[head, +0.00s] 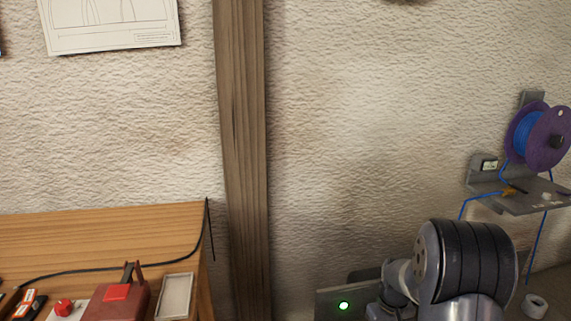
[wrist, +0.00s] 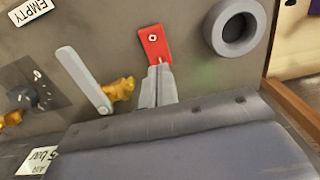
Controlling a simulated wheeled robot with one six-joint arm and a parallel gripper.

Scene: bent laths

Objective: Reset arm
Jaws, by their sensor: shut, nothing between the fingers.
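My gripper (wrist: 158,68) shows in the wrist view, with its two grey fingers together and nothing between them. The fingertips overlap the lower end of a red tab (wrist: 153,44) with a bolt in it, on a grey panel (wrist: 115,28). I cannot tell whether they touch. In the head view my arm stands at the lower right, bent, and its gripper is hidden.
In the head view, a wooden bench (head: 110,240) with a red box (head: 115,301) stands left, and a shelf (head: 525,197) with a purple spool (head: 548,140) hangs right.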

